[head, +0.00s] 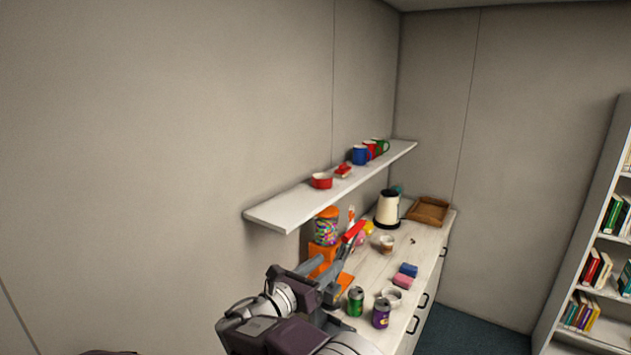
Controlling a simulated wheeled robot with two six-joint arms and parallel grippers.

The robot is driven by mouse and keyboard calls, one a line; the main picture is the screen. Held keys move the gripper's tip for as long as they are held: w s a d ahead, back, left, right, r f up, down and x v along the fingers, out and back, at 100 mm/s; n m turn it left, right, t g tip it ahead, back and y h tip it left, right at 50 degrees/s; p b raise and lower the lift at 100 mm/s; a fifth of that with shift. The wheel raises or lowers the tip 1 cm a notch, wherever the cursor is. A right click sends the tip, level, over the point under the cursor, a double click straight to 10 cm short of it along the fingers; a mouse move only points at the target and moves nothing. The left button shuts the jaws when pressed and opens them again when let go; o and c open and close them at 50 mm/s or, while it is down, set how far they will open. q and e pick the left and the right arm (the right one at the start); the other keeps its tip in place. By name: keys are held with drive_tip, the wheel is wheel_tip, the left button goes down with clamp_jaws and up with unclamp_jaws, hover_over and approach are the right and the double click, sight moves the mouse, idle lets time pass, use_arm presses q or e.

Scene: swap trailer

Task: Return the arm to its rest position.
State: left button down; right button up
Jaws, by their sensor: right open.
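My right arm comes in from the bottom, and its gripper (338,262) is over the near left part of the white counter (408,255). The gripper is open, and I see nothing held in it. A red object (353,232) shows just beyond the fingers; I cannot tell whether they touch it. The arm hides the near end of the counter and part of an orange object (322,258) beside the gripper. My left gripper is not in view.
A wall shelf (283,211) with mugs juts out above the counter. A green can (355,300), a purple can (381,312) and a bowl (392,297) stand close to my arm. A kettle (387,208) and wooden tray (429,211) are farther back. A bookcase (572,290) stands at right.

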drive_tip(key=s+d+f+m+g+h+b, duration=0.1)
drive_tip(key=d+m+g+b, duration=0.15)
drive_tip(key=d, duration=0.55)
drive_tip(key=s+d+f+m+g+h+b, duration=0.1)
drive_tip(key=d+m+g+h, duration=0.15)
drive_tip(key=d, duration=0.65)
drive_tip(key=s+d+f+m+g+y+b, duration=0.2)
drive_tip(key=s+d+f+m+g+y, duration=0.15)
drive_tip(key=s+d+f, duration=0.45)
drive_tip(key=s+d+f+m+g+y+b, duration=0.25)
drive_tip(key=s+f+m+g+y, duration=0.5)
drive_tip(key=s+f, duration=0.7)
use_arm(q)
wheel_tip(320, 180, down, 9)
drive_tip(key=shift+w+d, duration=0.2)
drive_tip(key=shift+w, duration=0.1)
use_arm(e)
drive_tip(key=s+a+f+m+t+y, duration=0.3)
drive_tip(key=a+f+m, duration=0.4)
drive_tip(key=a+m, duration=0.4)
drive_tip(key=m+y, duration=0.1)
drive_tip(key=m, duration=0.2)
